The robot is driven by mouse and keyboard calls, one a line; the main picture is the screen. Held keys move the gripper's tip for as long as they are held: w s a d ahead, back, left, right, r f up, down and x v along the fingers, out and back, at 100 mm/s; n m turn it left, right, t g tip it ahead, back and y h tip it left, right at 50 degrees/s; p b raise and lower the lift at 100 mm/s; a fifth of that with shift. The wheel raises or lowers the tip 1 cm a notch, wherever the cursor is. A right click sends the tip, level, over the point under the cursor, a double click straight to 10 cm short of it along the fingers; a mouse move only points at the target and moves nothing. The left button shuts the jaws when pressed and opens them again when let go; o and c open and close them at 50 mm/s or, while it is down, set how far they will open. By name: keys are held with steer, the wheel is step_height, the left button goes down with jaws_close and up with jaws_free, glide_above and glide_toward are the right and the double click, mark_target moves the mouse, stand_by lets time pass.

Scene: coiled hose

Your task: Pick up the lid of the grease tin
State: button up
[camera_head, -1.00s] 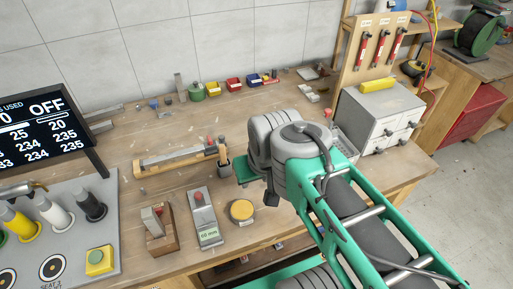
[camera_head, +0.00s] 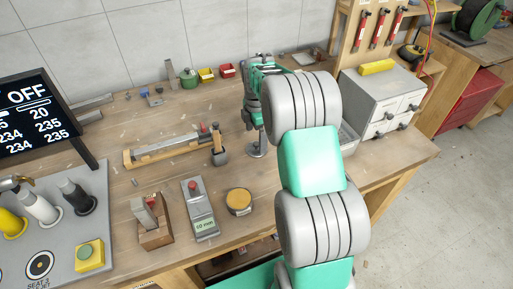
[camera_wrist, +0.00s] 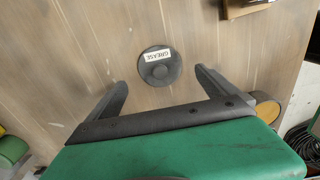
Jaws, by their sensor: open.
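The grease tin's lid (camera_wrist: 160,66) is a dark grey disc with a round knob and a white label reading GREASE, upside down in the wrist view. In the head view a small grey round thing (camera_head: 256,150), which appears to be it, is on the bench below my gripper (camera_head: 253,120). In the wrist view my gripper (camera_wrist: 157,78) is open and empty, with one finger to each side of the lid and not touching it. I cannot tell whether a tin is beneath the lid.
On the workbench (camera_head: 150,180), a yellow-topped round tin (camera_head: 239,201), a gauge with a display (camera_head: 200,210) and a wooden block (camera_head: 153,222) stand in front. A grey drawer cabinet (camera_head: 380,105) is at right. A green pot (camera_head: 188,78) and small bins line the back.

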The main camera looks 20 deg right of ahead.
mark_target(256, 143)
step_height(256, 143, down, 4)
steer(key=shift+d+f+p, duration=0.15)
steer(key=shift+f+p, duration=0.1)
steer(key=shift+p, duration=0.35)
steer(key=c, duration=1.4)
